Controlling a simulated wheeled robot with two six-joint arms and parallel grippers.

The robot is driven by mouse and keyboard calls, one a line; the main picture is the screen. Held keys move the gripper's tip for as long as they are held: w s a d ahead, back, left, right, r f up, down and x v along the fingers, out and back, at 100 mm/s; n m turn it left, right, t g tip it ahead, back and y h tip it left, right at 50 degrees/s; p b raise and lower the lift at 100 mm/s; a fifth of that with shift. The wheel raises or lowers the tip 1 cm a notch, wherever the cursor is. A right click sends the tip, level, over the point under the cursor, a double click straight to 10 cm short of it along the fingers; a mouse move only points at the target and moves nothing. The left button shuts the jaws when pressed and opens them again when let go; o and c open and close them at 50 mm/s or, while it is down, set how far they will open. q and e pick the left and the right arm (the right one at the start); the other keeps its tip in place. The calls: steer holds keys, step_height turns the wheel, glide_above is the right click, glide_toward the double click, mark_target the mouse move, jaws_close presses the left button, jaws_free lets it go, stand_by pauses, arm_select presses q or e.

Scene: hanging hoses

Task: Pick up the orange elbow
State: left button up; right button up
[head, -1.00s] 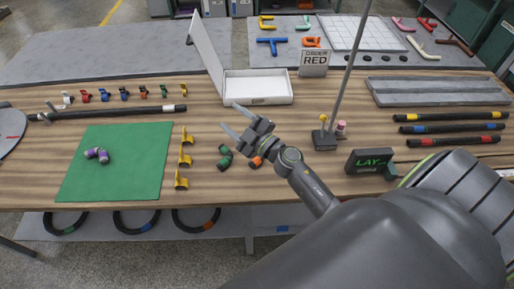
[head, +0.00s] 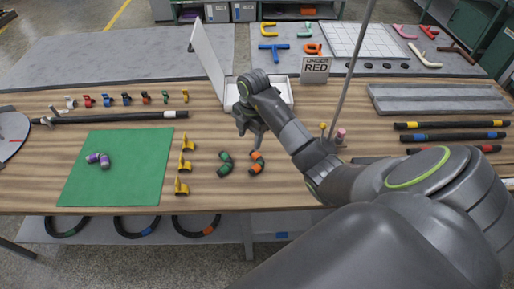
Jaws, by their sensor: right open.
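The orange elbow (head: 257,162) is a short, dark bent piece with orange bands. It lies on the wooden table right of the green-banded elbow (head: 225,163). My right gripper (head: 251,136) points down, open and empty, a little above and behind the orange elbow in the head view. The elbow is in full view below its fingertips and looks apart from them. My left gripper is not in view.
A green mat (head: 120,185) with a purple-banded elbow (head: 98,159) lies at the left. Several yellow clips (head: 183,164) stand beside it. An open white box (head: 285,86) is behind my gripper. A thin pole (head: 350,65) rises behind my right arm.

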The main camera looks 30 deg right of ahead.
mark_target(255, 167)
steer(key=shift+m+g+h, duration=0.3)
steer(key=shift+m+h, duration=0.1)
steer(key=f+b, duration=0.4)
steer(key=d+f+b, duration=0.1)
steer(key=f+b, duration=0.7)
steer(key=shift+s+d+f+b, duration=0.15)
steer(key=shift+s+f+b, duration=0.05)
steer(key=shift+s+b, duration=0.2)
steer(key=shift+f, duration=2.15)
steer(key=c, duration=1.1)
